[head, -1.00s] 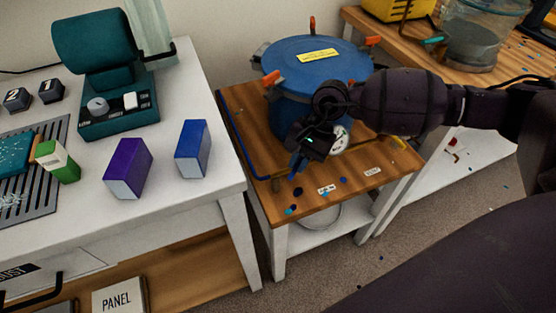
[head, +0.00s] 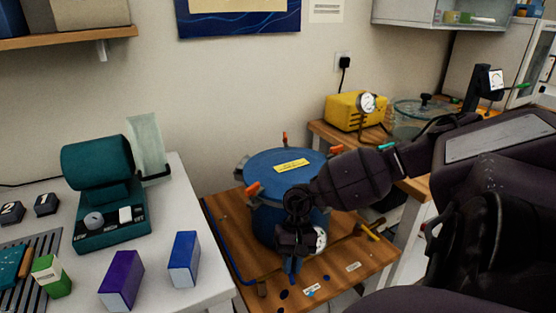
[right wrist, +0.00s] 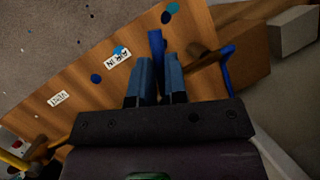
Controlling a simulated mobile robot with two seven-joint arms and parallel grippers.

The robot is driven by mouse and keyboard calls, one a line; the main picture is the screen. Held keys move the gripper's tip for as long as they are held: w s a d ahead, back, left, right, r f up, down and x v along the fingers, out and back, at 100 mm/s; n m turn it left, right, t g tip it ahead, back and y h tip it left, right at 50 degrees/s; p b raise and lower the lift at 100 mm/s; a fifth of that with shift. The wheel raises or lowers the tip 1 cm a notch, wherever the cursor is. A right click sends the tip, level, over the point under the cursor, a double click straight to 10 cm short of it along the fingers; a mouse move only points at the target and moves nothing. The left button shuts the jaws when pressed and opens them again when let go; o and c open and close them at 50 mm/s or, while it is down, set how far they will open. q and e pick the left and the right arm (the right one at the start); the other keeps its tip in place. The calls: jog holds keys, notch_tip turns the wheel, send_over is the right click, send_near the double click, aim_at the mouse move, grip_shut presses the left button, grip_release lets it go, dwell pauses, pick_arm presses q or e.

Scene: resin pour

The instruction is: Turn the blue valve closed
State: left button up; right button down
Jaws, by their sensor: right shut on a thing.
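The blue valve's handle (right wrist: 156,44) shows in the right wrist view as a blue bar between the fingers, upright in the picture. My right gripper (right wrist: 160,74) is shut on it. In the head view my right gripper (head: 290,267) points down at the front of the wooden stand, before the blue pot (head: 262,215), and its wrist hides most of the valve. Whether the valve is open or closed cannot be told. My left gripper is not in view.
The wooden stand (head: 240,275) carries small labels and blue drops. A yellow handle (head: 369,231) sits at its right edge. A white table (head: 205,285) on the left holds a purple box (head: 121,282), a blue box (head: 184,259) and a teal machine (head: 110,215).

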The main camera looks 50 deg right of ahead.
jog(key=shift+d+n, duration=0.15)
jog(key=shift+n, duration=0.25)
jog(key=c, duration=1.1)
grip_release()
jog(key=shift+c, duration=0.2)
jog(key=p+v, duration=0.1)
jog(key=v, duration=1)
jog(key=shift+w, duration=0.1)
